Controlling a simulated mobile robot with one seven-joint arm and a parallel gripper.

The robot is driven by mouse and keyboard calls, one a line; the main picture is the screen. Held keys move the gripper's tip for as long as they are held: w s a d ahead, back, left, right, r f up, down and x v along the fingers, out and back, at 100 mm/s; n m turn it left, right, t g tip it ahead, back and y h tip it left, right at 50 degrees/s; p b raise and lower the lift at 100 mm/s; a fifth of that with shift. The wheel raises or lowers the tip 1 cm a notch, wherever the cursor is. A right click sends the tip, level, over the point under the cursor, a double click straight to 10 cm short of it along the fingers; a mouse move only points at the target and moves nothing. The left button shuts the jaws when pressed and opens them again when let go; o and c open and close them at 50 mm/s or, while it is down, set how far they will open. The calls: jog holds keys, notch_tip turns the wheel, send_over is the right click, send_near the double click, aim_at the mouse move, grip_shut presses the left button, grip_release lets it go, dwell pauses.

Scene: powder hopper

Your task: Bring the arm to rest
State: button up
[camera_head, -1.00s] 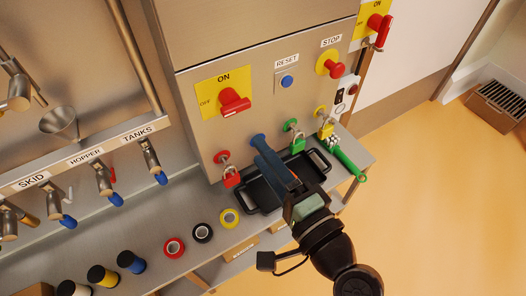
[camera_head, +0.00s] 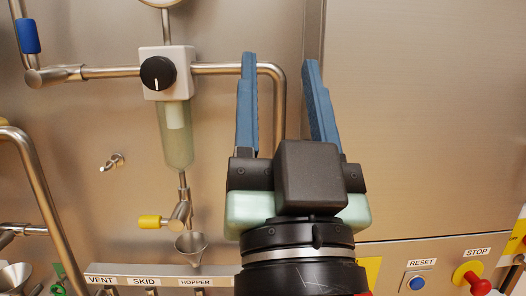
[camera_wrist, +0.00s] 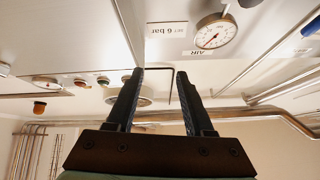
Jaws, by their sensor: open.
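My gripper (camera_head: 280,105) is raised in front of the steel cabinet wall in the head view, its two blue fingers pointing up. The fingers are apart and nothing is between them. In the wrist view my gripper (camera_wrist: 155,95) also shows as two dark, parted fingers with only distant background between them. No thing is held.
Left of my gripper is an air regulator (camera_head: 160,73) with a black knob, with steel pipe (camera_head: 110,71) beside it. Below are a funnel (camera_head: 191,248), a RESET button (camera_head: 417,283) and a red STOP button (camera_head: 478,283). The wrist view shows a gauge (camera_wrist: 215,32).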

jog(key=s+a+r+t+p, duration=0.1)
jog(key=s+r+p, duration=0.1)
jog(key=r+p, duration=0.6)
jog(key=s+r+n+t+p, duration=0.1)
jog(key=r+p, duration=0.8)
jog(key=r, duration=0.6)
jog(key=shift+s+a+h, duration=0.35)
jog(key=shift+s+h, duration=0.05)
jog(key=shift+r, duration=0.1)
